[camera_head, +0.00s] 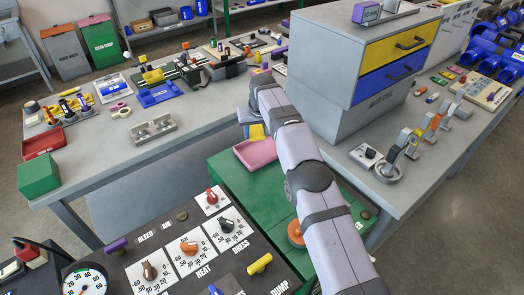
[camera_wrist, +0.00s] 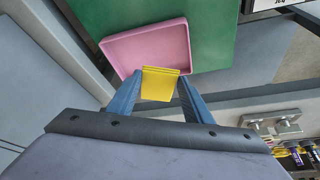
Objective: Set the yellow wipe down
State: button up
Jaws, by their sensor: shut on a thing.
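The yellow wipe (camera_wrist: 159,84) is a small folded yellow block between the blue fingers of my gripper (camera_wrist: 158,88) in the wrist view. My gripper is shut on it. In the head view the wipe (camera_head: 257,131) shows below my gripper (camera_head: 255,128), partly covered by the arm. A pink tray (camera_head: 262,160) lies on the green surface just below and in front of the wipe. In the wrist view the wipe overlaps the near edge of the pink tray (camera_wrist: 150,42). I cannot tell how high the wipe is above it.
A green cabinet top (camera_head: 225,180) bears the tray. A grey bench (camera_head: 190,110) with tools stands behind, and a drawer unit (camera_head: 375,60) stands right of my arm. A dark control panel (camera_head: 190,250) with knobs is in front. An orange knob (camera_head: 296,233) is beside my arm.

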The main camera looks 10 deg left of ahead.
aim_at(257, 157)
jog(key=shift+f+p, duration=0.75)
jog(key=shift+f, duration=4.25)
jog(key=shift+f, duration=0.1)
jog(key=shift+f, duration=0.15)
jog(key=o, duration=0.8)
jog(key=shift+s+r, duration=0.15)
jog(key=shift+r, duration=0.5)
jog(key=b+v, duration=0.2)
jog(key=v, duration=0.9)
jog(key=shift+r+b, duration=0.1)
jog(key=shift+b, duration=0.25)
jog(key=shift+d, duration=0.1)
